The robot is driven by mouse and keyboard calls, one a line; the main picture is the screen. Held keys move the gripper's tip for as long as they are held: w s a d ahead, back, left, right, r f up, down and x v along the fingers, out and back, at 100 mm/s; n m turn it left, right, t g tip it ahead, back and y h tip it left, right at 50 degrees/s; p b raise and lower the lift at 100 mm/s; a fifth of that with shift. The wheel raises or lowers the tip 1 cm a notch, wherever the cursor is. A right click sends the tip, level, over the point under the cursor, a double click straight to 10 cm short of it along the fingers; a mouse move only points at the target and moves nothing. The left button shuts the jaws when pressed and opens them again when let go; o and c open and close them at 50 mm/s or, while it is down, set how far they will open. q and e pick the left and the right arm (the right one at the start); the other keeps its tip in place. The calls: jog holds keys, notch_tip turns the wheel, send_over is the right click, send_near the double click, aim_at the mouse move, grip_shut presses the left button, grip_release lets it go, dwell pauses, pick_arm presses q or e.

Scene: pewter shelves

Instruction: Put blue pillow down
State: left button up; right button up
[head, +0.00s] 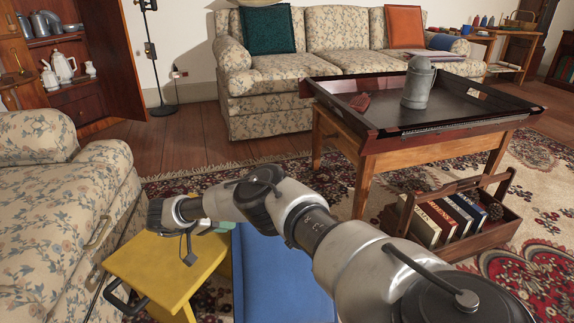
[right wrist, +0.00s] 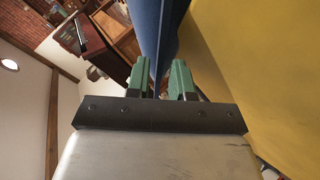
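The blue pillow (head: 272,275) hangs in the lower middle of the head view, beside the yellow stool (head: 165,262) and partly behind my right arm. My right gripper (head: 222,226) is at the pillow's upper left edge; only a little of its green fingers shows there. In the right wrist view, the green fingers (right wrist: 162,82) stand on both sides of the blue pillow's edge (right wrist: 157,30) and pinch it. The yellow surface (right wrist: 255,70) lies close on the right of that view. The pillow's lower part is cut off. My left gripper is not in view.
A floral armchair (head: 55,215) stands on the left. A floral sofa (head: 330,60) with a green pillow (head: 267,30) and an orange pillow (head: 404,26) is at the back. A tray table (head: 400,150) and a book caddy (head: 480,245) stand right. Patterned rug shows between them.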

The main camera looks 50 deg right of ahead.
jog(key=shift+x, duration=0.85)
jog(key=shift+c, duration=0.4)
grip_shut()
dwell(0.4)
